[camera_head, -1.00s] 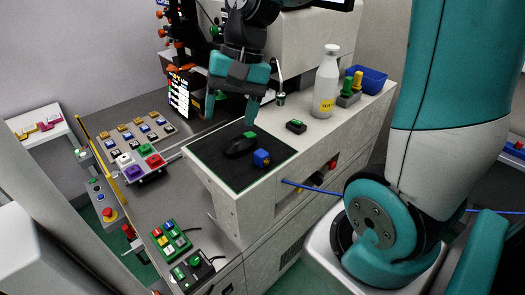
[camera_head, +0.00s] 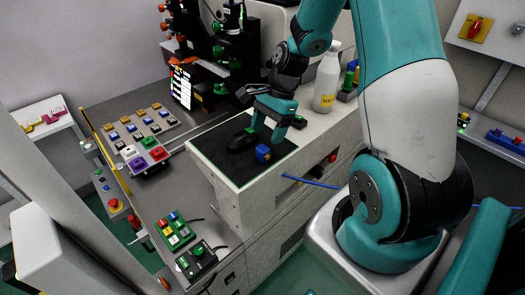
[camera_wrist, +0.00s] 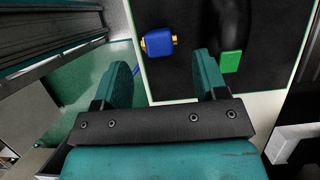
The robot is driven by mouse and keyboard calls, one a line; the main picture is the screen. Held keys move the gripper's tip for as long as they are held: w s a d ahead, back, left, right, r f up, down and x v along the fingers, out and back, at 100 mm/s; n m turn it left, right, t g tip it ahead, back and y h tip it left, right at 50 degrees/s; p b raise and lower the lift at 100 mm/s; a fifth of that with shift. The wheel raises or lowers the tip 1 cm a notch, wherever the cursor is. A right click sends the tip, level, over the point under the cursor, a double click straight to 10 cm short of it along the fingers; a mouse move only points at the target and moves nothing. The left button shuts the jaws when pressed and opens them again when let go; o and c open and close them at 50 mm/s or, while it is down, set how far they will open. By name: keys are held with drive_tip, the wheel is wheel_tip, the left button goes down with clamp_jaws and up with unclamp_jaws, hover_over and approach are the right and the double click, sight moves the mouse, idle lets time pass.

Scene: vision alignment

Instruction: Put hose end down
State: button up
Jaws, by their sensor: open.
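A blue block with brass fittings (camera_head: 263,153), which looks like the hose end, lies on the black mat (camera_head: 222,171) on the cabinet top. It also shows in the wrist view (camera_wrist: 159,42), apart from my fingers and ahead of the gap between them. My gripper (camera_head: 266,137) is open and empty, pointing down just above and behind the block. Its two spread fingers show in the wrist view (camera_wrist: 164,78). A thin blue hose (camera_head: 310,181) sticks out at the cabinet's front; I cannot tell whether it joins the block.
A black mouse-like object with a green end (camera_head: 240,141) lies left of the block on the mat. A white bottle (camera_head: 326,82) stands behind right of my gripper. Button boxes (camera_head: 174,231) stand at lower left. The mat's front left part is clear.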

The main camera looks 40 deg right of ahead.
sight(263, 148)
drive_tip(key=shift+p+x, duration=0.95)
drive_tip(key=shift+x, duration=1.95)
drive_tip(key=shift+s+d+f, duration=0.1)
drive_tip(key=shift+d, duration=0.1)
drive_tip(key=c, duration=1.1)
